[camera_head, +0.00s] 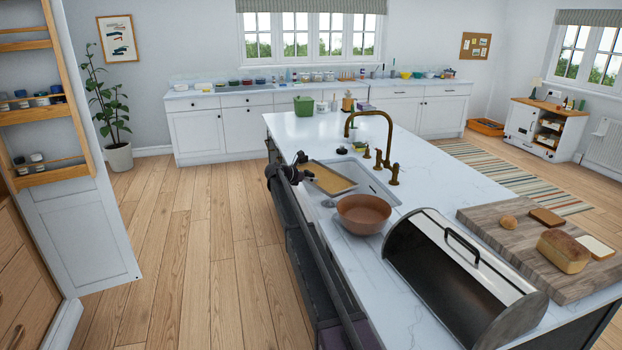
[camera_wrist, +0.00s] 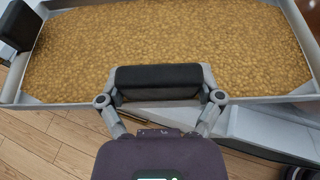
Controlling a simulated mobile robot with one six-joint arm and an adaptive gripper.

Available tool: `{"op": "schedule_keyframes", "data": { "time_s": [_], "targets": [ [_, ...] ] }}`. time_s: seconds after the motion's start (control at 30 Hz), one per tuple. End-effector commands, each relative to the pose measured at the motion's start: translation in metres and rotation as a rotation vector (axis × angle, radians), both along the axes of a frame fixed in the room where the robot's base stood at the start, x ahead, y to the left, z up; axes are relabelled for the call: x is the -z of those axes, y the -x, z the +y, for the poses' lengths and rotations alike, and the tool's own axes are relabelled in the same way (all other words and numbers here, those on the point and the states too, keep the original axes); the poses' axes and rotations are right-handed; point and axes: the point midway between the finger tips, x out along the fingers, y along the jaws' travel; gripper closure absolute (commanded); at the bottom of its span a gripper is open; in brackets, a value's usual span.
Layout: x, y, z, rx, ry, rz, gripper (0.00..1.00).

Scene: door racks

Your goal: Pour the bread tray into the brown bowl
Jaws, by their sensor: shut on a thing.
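The bread tray (camera_head: 330,178) is a shallow grey tray with a golden-brown, grainy filling, and it appears held beside the sink, left of the tap. It fills the top of the wrist view (camera_wrist: 170,50). My gripper (camera_head: 298,172) is at the tray's left end in the head view. In the wrist view my gripper (camera_wrist: 160,80) is shut on the tray's near wall. The tray looks about level, with the filling spread across it. The brown bowl (camera_head: 363,212) stands upright on the white counter in front of the sink, nearer the camera than the tray. Its inside looks empty.
A steel bread bin (camera_head: 465,270) stands right of the bowl. A wooden board (camera_head: 530,245) with a loaf and bread pieces lies further right. A brass tap (camera_head: 388,140) rises behind the sink (camera_head: 372,187). A green container (camera_head: 303,106) stands at the counter's far end.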

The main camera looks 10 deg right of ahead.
Motion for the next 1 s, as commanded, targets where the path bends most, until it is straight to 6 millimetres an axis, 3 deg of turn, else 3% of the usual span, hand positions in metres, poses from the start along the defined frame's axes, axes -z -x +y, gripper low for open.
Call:
{"op": "schedule_keyframes", "data": {
  "time_s": [0.47, 0.73, 1.0],
  "targets": [
    [-0.03, 0.021, -0.014, 0.005, -0.057, -0.141, 0.76],
    [-0.06, 0.047, -0.025, 0.007, -0.128, -0.315, 0.76],
    [-0.078, 0.076, -0.038, 0.006, -0.185, -0.453, 0.76]
  ]
}}
